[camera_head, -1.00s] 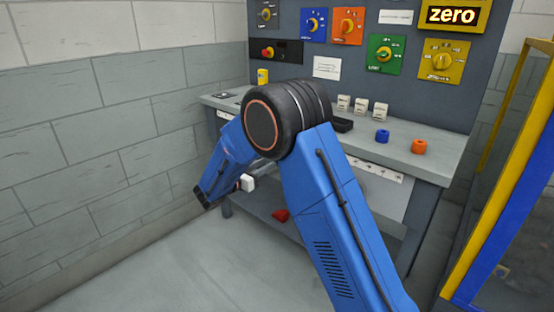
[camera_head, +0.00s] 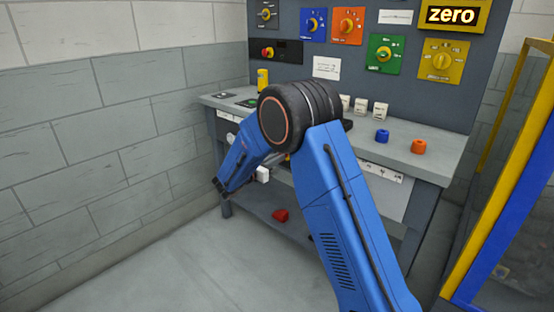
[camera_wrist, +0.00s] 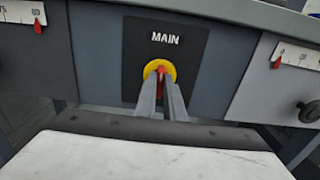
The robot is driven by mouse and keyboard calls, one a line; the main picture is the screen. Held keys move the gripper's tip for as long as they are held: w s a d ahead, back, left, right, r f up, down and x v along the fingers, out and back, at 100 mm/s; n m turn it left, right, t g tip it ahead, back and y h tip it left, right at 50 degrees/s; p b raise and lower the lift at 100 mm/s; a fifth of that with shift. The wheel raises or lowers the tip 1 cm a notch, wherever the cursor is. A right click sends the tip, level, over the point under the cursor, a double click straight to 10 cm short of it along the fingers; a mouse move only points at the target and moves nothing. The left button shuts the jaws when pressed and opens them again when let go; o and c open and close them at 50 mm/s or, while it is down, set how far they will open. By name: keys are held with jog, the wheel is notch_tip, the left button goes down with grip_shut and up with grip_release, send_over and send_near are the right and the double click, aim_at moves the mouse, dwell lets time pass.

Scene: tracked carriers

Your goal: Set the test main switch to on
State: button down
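The main switch (camera_wrist: 161,66) is a yellow disc with a red handle on a dark plate lettered MAIN, in the middle of the wrist view. The red handle stands about upright. My gripper (camera_wrist: 161,88) points at it, with its two grey fingers a little apart. The red handle shows between the fingertips. Whether the fingertips touch the handle I cannot tell. In the head view my arm hides the switch and the fingers.
White scales with red pointers flank the switch plate, one on the left (camera_wrist: 20,13) and one on the right (camera_wrist: 300,57). A black knob (camera_wrist: 309,112) juts out at the right. The bench top (camera_head: 425,160) overhangs the front panel. A brick wall stands close on the left.

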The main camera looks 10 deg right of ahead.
dwell(0.4)
jog(key=m, duration=1.7)
jog(key=shift+s+d+f+m, duration=0.1)
jog(key=shift+s+f+m, duration=0.1)
jog(key=shift+f+m, duration=0.1)
dwell(0.5)
jog(key=c, duration=1.8)
grip_release()
jog(key=shift+c, duration=0.2)
jog(key=v, duration=1.7)
jog(key=shift+s, duration=0.15)
